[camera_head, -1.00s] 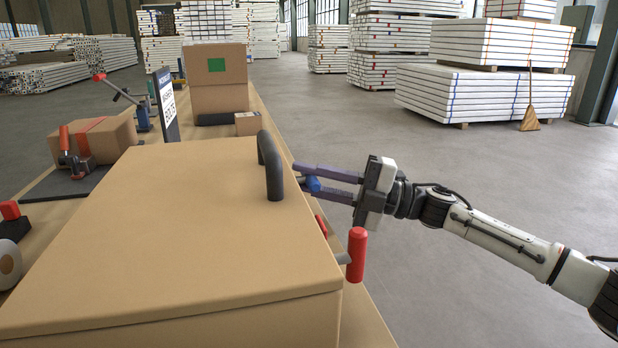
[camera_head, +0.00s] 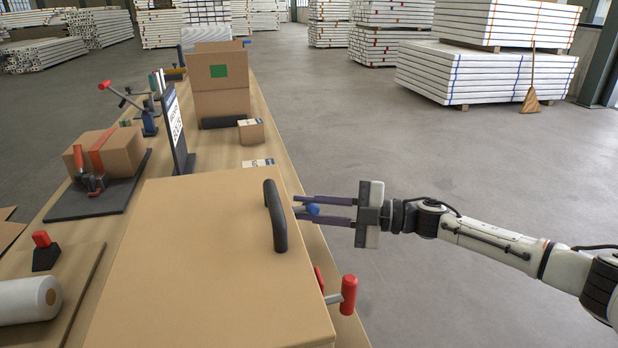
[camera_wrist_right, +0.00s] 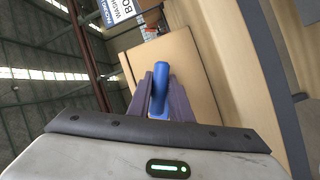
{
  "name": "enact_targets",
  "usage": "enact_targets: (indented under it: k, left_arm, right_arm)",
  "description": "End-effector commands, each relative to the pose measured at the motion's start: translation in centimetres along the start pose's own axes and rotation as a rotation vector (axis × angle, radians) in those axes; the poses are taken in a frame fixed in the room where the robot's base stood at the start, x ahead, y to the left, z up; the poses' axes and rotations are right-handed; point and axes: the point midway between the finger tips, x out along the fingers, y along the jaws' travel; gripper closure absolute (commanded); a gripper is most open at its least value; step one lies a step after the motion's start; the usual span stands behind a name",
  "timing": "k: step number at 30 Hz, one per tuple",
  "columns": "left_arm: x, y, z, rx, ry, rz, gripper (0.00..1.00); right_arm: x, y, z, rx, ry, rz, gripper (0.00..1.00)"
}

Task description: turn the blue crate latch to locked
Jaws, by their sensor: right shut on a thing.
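The blue latch (camera_wrist_right: 160,88) is on the right side of the large tan crate (camera_head: 190,260), beside the black handle on its lid. My right gripper (camera_head: 308,208) comes in from the right, level with that handle. In the right wrist view its two purple-grey fingers (camera_wrist_right: 160,98) are shut on the blue latch, one on each side. In the head view only a bit of blue (camera_head: 313,209) shows between the fingers; the latch's base is hidden. My left gripper is not in view.
The black handle (camera_head: 274,215) stands close to my fingertips. A red-handled latch (camera_head: 348,294) juts from the crate's near right side. A sign (camera_head: 180,132), clamps and cartons (camera_head: 219,80) stand farther along the bench.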

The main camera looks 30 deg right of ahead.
Motion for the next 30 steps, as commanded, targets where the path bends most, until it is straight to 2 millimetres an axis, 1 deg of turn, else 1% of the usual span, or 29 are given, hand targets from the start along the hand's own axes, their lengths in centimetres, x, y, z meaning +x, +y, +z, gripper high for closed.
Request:
enact_targets:
  k: [1, 7, 9, 12, 18, 30]
  left_arm:
    - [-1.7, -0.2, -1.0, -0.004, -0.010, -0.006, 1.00]
    - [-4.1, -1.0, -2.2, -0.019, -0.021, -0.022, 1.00]
    - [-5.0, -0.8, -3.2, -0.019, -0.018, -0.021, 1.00]
    - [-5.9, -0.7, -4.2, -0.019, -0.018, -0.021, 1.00]
    - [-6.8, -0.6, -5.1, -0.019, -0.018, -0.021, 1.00]
    - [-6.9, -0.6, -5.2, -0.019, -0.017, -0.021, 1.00]
  right_arm:
    - [0.0, 1.4, -0.7, 0.045, -0.009, -0.013, 1.00]
    - [0.0, 1.3, -0.6, 0.215, -0.046, -0.083, 1.00]
    - [0.0, 1.2, -0.5, 0.275, -0.058, -0.108, 1.00]
    - [0.0, 1.0, -0.4, 0.359, -0.077, -0.144, 1.00]
    - [0.1, 0.6, -0.1, 0.527, -0.112, -0.213, 1.00]
    - [0.0, 0.3, 0.0, 0.829, -0.177, -0.336, 1.00]
